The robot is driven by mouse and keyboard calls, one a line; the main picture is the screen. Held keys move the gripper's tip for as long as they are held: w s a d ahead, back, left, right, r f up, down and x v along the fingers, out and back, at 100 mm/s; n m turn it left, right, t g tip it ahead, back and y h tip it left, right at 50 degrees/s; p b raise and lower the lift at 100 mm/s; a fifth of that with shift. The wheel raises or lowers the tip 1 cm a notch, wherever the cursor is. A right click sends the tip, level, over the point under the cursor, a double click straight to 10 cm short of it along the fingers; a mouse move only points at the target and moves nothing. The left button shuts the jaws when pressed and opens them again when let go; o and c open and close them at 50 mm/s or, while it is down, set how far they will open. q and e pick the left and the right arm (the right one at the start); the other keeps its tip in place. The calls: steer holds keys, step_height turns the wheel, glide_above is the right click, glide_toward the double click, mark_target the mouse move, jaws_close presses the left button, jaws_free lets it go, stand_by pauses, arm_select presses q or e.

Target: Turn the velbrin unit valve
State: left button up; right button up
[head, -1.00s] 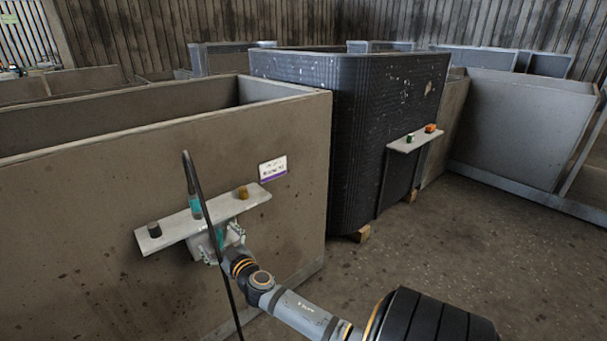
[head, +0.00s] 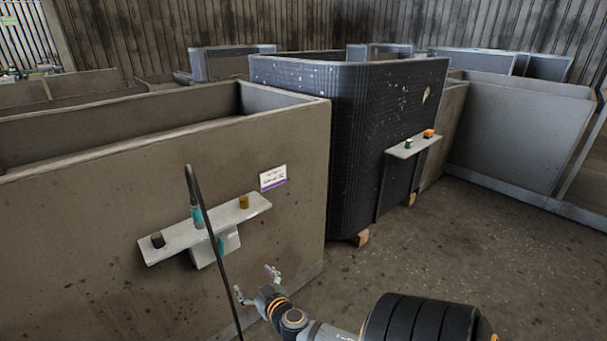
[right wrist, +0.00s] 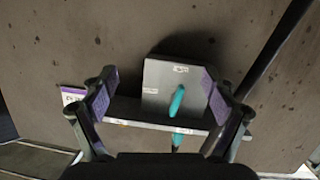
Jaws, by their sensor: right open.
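A pale box below a white shelf on the brown tank carries a teal lever, the likely valve (head: 220,247); it also shows in the right wrist view (right wrist: 177,101), upright with a slight tilt. Which part is called velbrin I cannot read. My left gripper is not in view.
The white shelf (head: 174,242) also bears a black knob (head: 158,240), a teal upright part (head: 197,217) and an amber knob (head: 244,202). A small label (head: 273,178) is on the brown tank (head: 100,220). A thin dark rod (head: 213,242) crosses in front. Floor at right is clear.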

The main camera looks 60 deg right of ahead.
arm_select(q)
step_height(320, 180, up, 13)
steer(key=p, duration=1.2)
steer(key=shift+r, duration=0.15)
arm_select(e)
steer(key=s+f+n+g+y, duration=0.1)
steer(key=s+f+g, duration=0.7)
steer(key=s+f, duration=0.9)
steer(key=shift+s+f, duration=0.3)
steer(key=shift+f, duration=0.15)
steer(key=shift+d, duration=0.1)
